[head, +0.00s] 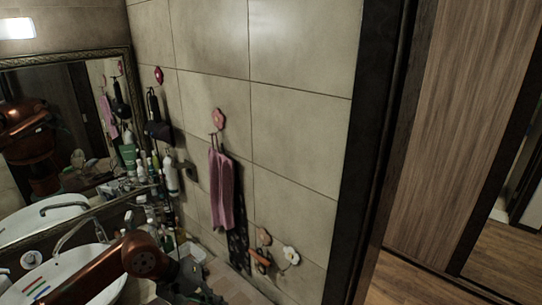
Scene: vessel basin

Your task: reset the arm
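My copper-coloured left arm comes in from the lower left, over the basin. My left gripper (203,292) is a dark shape at the bottom edge, beside the counter and below the hanging towel. Its fingers are dark and partly cut off, so I cannot tell whether they are open. My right gripper is not in view. The white basin (75,275) with a curved tap (77,233) is at the lower left, partly hidden by my arm.
A mirror (60,130) hangs at the left and reflects me. Several bottles (171,176) stand behind the basin. A pink towel (221,188) hangs on the tiled wall, with flower-shaped hooks (290,255) lower down. A dark door frame (367,150) and wooden floor (420,283) are at the right.

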